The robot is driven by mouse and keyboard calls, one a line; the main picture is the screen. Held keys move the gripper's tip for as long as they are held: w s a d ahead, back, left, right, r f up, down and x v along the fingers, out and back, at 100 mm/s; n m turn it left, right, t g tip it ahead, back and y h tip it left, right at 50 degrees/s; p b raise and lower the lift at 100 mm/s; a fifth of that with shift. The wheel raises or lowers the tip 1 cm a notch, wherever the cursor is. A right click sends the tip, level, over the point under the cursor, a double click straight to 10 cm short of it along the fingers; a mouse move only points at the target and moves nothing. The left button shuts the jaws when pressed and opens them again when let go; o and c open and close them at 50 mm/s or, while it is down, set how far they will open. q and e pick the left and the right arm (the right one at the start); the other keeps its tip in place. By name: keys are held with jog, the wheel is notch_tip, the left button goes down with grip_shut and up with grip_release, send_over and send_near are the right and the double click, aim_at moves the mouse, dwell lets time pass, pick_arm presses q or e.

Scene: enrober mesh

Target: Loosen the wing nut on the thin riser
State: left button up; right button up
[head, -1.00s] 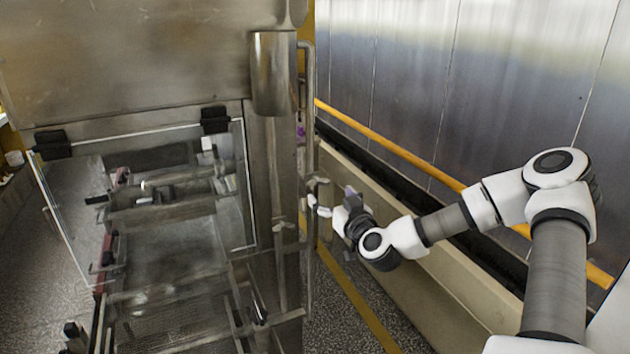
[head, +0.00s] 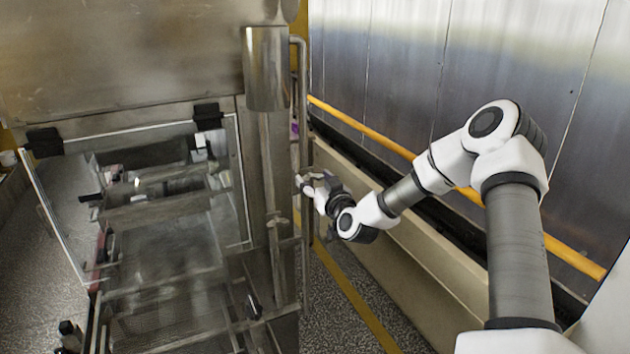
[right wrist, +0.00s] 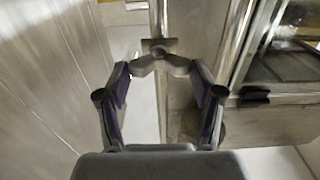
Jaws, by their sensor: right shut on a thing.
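The thin riser (head: 304,90) is a narrow vertical pipe on the right side of the steel machine in the head view. It also shows upright at the top of the right wrist view (right wrist: 156,14). My right gripper (head: 304,182) is at this pipe, about halfway down. In the right wrist view its fingertips (right wrist: 160,62) come together at a small grey flat-winged piece, the wing nut (right wrist: 159,45), in front of the pipe. The gripper is shut on it. The fingertips partly hide the wing nut. My left gripper is not in view.
A thick steel cylinder (head: 267,68) hangs on the machine just left of the riser. A clear hinged panel (head: 55,215) and mesh frames lie further left. A yellow rail (head: 380,143) and a beige ledge (head: 430,255) run along the wall at right, near my arm.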

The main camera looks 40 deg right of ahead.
jog(key=n+p, duration=0.3)
jog(key=n, duration=0.1)
jog(key=shift+r, duration=0.15)
jog(key=n+p, duration=0.2)
jog(key=n, duration=0.1)
jog(key=shift+w+a, duration=0.1)
jog(key=shift+n+p, duration=0.45)
jog(key=shift+n, duration=0.35)
jog(key=n, duration=0.3)
jog(key=shift+a+f+n, duration=0.1)
jog(key=shift+f+n, duration=0.1)
jog(key=shift+n, duration=0.2)
jog(key=n, duration=0.5)
jog(key=shift+w+n, duration=0.1)
jog(key=shift+n, duration=0.2)
